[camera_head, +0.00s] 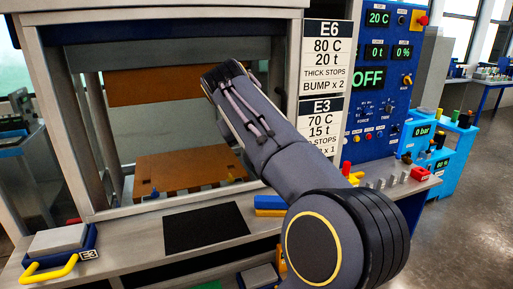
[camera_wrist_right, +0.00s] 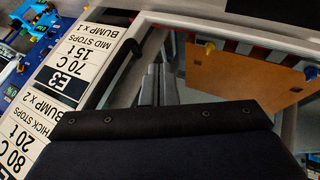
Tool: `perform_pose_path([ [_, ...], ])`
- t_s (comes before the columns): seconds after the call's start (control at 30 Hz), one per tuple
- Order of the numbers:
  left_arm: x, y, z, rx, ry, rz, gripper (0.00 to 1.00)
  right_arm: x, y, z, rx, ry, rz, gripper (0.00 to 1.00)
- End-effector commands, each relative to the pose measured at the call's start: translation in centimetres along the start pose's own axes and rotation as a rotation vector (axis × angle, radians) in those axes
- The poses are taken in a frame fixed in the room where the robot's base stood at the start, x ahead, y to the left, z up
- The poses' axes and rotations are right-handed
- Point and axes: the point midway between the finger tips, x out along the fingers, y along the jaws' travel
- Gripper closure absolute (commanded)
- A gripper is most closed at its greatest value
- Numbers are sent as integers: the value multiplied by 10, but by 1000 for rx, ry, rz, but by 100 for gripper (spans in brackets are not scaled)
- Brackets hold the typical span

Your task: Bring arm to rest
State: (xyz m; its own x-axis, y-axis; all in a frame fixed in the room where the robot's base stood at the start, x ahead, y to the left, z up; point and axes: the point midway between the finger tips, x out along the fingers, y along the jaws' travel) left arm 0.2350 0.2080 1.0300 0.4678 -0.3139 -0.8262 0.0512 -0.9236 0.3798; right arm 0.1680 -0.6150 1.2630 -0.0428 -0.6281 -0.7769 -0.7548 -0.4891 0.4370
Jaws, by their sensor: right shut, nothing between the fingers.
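My right arm (camera_head: 290,165) rises from the lower right of the head view, its far end in front of the press opening. Its gripper is hidden there behind the arm. In the wrist view, the grey fingers of my right gripper (camera_wrist_right: 158,88) show just beyond the dark wrist cover. They are together and hold nothing. The fingertips are partly hard to make out. The press frame (camera_wrist_right: 220,30) and an orange-brown plate (camera_wrist_right: 235,72) lie to their right. My left gripper is in neither view.
The press has an upper brown platen (camera_head: 150,86) and a lower one (camera_head: 180,170), with a gap between. Sign boards (camera_head: 325,50) and a blue control panel (camera_head: 380,85) stand right.

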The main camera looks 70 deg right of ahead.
Motion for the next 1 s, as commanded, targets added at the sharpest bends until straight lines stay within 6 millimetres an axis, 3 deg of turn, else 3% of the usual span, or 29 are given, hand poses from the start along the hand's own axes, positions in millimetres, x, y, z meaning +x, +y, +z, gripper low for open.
perform_pose_path([
  [0.33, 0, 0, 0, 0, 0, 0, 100, -6, -1, 0, -2, 0, -3, 100],
  [0.47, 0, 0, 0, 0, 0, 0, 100, -5, -27, 6, -40, 16, -74, 100],
  [0.57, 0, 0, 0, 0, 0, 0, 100, -6, -78, 21, -110, 44, -213, 100],
  [0.67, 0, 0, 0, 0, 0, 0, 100, -15, -145, 51, -199, 73, -401, 100],
  [0.8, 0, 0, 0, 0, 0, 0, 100, -37, -231, 113, -311, 89, -660, 100],
  [0.9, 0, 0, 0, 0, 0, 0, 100, -54, -280, 167, -378, 78, -827, 100],
  [1.0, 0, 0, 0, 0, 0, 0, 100, -68, -315, 221, -428, 52, -962, 100],
])
